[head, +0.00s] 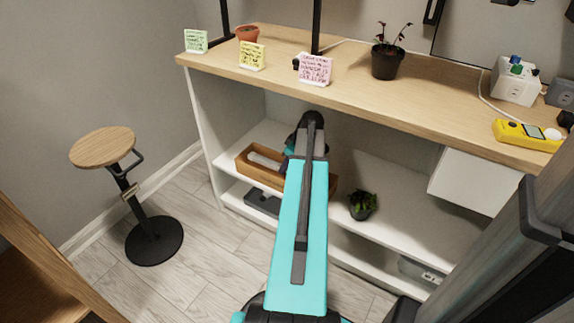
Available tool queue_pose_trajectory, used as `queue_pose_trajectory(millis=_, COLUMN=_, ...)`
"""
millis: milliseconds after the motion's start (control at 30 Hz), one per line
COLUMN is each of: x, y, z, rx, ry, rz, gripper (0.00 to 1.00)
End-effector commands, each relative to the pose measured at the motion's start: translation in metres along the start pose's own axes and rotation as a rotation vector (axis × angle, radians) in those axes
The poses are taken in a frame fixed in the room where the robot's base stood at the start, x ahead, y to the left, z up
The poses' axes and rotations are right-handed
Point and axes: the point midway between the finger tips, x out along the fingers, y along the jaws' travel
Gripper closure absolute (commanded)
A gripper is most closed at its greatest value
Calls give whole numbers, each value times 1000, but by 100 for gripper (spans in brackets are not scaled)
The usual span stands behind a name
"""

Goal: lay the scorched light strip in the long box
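The long box (243,170) is a light wooden open box on the upper shelf under the counter. A pale rod-like thing (264,161) lies in its left part; I cannot tell whether it is the light strip. My teal arm covers the box's middle, and its right end shows past the arm. The arm reaches toward the box; my gripper's fingers are hidden behind it, so I cannot see whether they hold anything. I see no clearly scorched strip.
A small plant (362,205) sits on the shelf right of my arm. A stool (103,148) stands left on open floor.

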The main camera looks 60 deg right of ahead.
Motion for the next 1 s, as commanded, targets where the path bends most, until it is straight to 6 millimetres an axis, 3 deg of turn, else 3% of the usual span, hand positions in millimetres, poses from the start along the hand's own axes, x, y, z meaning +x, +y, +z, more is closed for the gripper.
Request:
queue_pose_trajectory(millis=100, x=0, y=0, z=0, rx=0, ry=0, rz=0, gripper=54)
queue_pose_trajectory(millis=533, x=-6, y=0, z=-1, rx=-1, ry=0, rz=0, gripper=54)
queue_pose_trajectory(millis=1000, x=-62, y=0, z=-1, rx=-1, ry=1, rz=1, gripper=54)
